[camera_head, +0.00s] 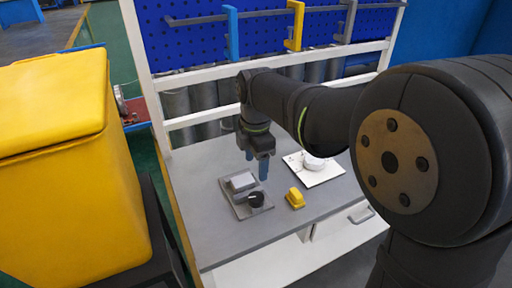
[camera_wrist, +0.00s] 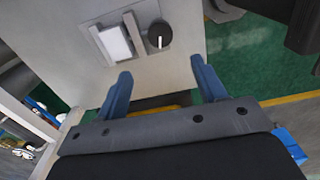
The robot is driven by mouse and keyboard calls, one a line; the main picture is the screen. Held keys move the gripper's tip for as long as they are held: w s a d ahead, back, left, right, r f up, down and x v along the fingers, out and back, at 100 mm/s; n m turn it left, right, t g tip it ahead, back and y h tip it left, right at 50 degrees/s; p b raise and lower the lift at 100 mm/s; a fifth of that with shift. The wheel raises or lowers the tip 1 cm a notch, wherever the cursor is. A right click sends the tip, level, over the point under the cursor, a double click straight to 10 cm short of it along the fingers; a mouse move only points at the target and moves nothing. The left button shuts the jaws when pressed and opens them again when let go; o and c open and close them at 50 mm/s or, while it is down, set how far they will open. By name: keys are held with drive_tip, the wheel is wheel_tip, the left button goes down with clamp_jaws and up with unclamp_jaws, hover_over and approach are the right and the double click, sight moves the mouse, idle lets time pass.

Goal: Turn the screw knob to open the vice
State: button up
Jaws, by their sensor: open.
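The vice sits on the grey table as a flat grey base (camera_head: 241,212) with a pale block (camera_head: 242,181) and a round black screw knob (camera_head: 256,199). In the wrist view the knob (camera_wrist: 159,35) shows a white line on its top, and the pale block (camera_wrist: 115,43) is left of it. My gripper (camera_head: 256,168) has blue fingers and is open and empty above the vice, behind the knob in the head view. In the wrist view my gripper (camera_wrist: 160,67) has its fingers spread wide, with the knob beyond the gap between the tips. I see no contact with the knob.
A small yellow block (camera_head: 295,198) is right of the vice. A white plate with a round white part (camera_head: 313,163) lies farther back right. A large yellow bin (camera_head: 65,180) stands left of the table. A blue pegboard (camera_head: 185,40) rises behind. The table front is clear.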

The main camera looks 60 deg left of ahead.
wheel_tip(320, 180, up, 5)
hover_over(256, 197)
drive_tip(key=shift+f, duration=0.2)
idle(0.5)
wheel_tip(256, 197, down, 18)
drive_tip(key=shift+r, duration=0.25)
idle(0.4)
drive_tip(key=shift+f, duration=0.15)
drive_tip(key=m, duration=1.3)
drive_tip(key=shift+a+m, duration=0.1)
drive_tip(key=shift+m, duration=0.2)
drive_tip(key=m, duration=0.4)
idle(1.9)
